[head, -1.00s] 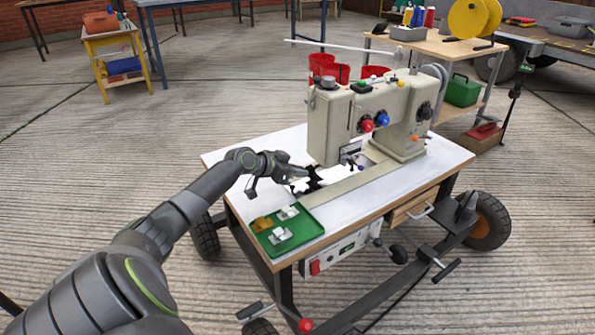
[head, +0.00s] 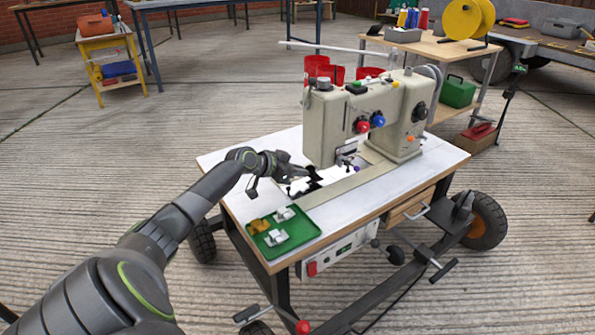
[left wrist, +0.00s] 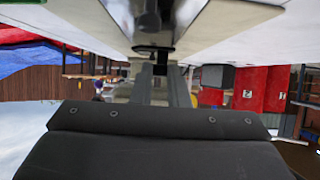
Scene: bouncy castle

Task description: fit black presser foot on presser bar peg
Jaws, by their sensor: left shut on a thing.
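My left gripper (head: 297,174) reaches over the white table top from the left, short of the sewing machine's head. It is shut on a small dark piece, taken as the black presser foot (left wrist: 153,51), which shows at the fingertips in the left wrist view, where the gripper also shows (left wrist: 161,72). The foot's shape and tilt cannot be made out. The presser bar (head: 346,158) hangs under the left end of the cream sewing machine (head: 332,128), right of the gripper and apart from it. Its peg is too small to tell. My right gripper is not in view.
A green tray (head: 263,247) with white and brass-coloured feet lies at the table's front left corner. A black-and-white patch (head: 301,188) lies just below the gripper. A workbench (head: 430,47) stands behind.

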